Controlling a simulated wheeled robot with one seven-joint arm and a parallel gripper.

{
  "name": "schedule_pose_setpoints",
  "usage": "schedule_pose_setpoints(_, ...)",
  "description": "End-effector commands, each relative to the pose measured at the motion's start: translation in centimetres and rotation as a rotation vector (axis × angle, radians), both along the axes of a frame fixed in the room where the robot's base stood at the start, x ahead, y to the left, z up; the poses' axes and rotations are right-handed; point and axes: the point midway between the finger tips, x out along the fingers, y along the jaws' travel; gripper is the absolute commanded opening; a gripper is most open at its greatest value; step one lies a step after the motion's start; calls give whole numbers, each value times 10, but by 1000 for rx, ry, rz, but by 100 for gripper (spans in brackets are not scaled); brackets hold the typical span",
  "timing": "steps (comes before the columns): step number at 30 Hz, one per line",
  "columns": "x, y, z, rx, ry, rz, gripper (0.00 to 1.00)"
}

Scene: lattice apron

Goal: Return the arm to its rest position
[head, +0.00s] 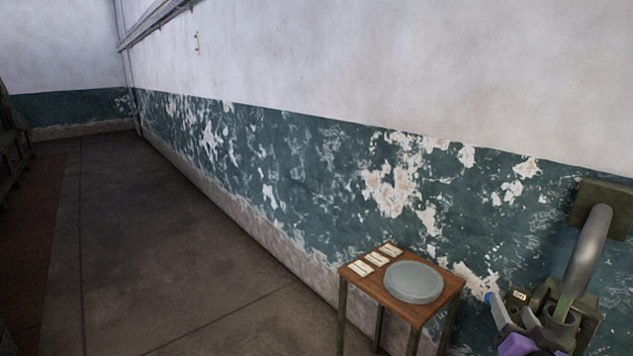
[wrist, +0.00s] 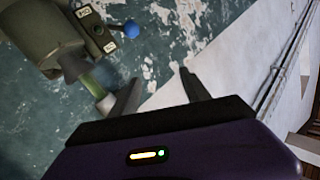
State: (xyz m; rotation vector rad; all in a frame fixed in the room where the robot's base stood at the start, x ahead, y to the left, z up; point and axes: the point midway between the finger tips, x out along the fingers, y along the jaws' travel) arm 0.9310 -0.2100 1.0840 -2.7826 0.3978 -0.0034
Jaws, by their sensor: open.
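My gripper (wrist: 158,90) is open, with its two dark fingers apart and nothing between them in the wrist view. Its purple body also shows at the bottom right of the head view (head: 517,345). Beyond the fingers stands an olive machine (wrist: 35,25) with a blue ball knob (wrist: 131,29) and a small labelled box (wrist: 98,34). A green-tinted tube (wrist: 88,78) extends from the machine toward the left finger. I cannot tell whether the finger touches it. The arm's rest position is not marked in either view.
A small wooden table (head: 358,277) stands left of the gripper against the wall, bearing a round grey disc (head: 413,281) and several pale labels. A thick grey pipe (head: 588,255) rises from the machine to a wall plate. The floor (head: 180,255) to the left is clear.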

Motion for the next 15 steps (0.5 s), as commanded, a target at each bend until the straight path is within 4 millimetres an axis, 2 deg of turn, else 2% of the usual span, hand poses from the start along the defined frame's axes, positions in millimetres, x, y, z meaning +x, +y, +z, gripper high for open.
schedule_pose_setpoints(1,-18,15,-12,-16,-8,4,55)
schedule_pose_setpoints(6,-77,54,-30,-86,-43,12,55)
schedule_pose_setpoints(15,-189,115,-48,-188,-59,42,55)
